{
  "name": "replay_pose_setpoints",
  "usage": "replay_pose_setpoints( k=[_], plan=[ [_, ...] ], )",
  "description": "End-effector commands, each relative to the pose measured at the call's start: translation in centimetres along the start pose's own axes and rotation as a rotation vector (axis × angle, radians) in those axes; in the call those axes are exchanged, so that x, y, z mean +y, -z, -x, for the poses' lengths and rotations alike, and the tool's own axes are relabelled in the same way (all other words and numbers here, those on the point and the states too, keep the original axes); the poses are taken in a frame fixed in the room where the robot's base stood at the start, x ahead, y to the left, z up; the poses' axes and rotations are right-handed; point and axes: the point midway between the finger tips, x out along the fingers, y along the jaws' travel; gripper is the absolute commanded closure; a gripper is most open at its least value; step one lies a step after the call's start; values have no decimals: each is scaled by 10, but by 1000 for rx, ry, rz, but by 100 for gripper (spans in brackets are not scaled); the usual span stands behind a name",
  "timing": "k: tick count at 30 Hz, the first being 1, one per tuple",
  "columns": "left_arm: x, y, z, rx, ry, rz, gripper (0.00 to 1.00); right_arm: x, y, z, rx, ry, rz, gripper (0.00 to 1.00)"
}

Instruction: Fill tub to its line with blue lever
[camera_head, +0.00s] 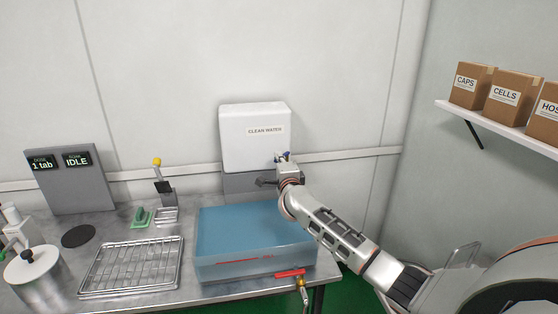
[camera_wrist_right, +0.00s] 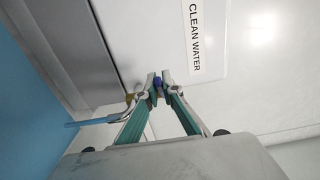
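The clear tub (camera_head: 205,268) stands on the metal bench and looks blue inside. A red line (camera_head: 238,261) runs along its front wall; I cannot tell exactly how the water level compares with it. The white CLEAN WATER tank (camera_head: 254,155) hangs on the wall behind the tub. My right gripper (camera_head: 283,158) is at the tank's lower right front. In the right wrist view its fingertips (camera_wrist_right: 158,80) are closed around the small blue lever (camera_wrist_right: 157,84), which is mostly hidden between them. A dark spout (camera_head: 265,181) points left over the tub. My left gripper is not in view.
A red-handled brass tap (camera_head: 290,273) sits at the tub's front right. To the left are a wire rack tray (camera_head: 132,265), a green brush (camera_head: 141,216), a yellow-knobbed lever (camera_head: 157,163) and a metal canister (camera_head: 35,275). A shelf (camera_head: 500,127) holds boxes at right.

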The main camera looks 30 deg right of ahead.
Motion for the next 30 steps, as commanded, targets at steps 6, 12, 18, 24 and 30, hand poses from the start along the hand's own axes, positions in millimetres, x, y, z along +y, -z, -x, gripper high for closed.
replay_pose_setpoints(
  k=[6,12,18,24,30],
  plan=[
    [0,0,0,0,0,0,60,0,-1,0,7,-1,0,100],
    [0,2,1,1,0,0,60,0,-5,-2,63,-2,-3,100],
    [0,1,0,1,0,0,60,2,-10,-8,193,-5,-5,100],
    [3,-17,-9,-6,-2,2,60,7,-16,-16,371,-7,-5,100],
    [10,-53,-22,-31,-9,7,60,12,-18,-24,523,-9,0,100]
  ],
)
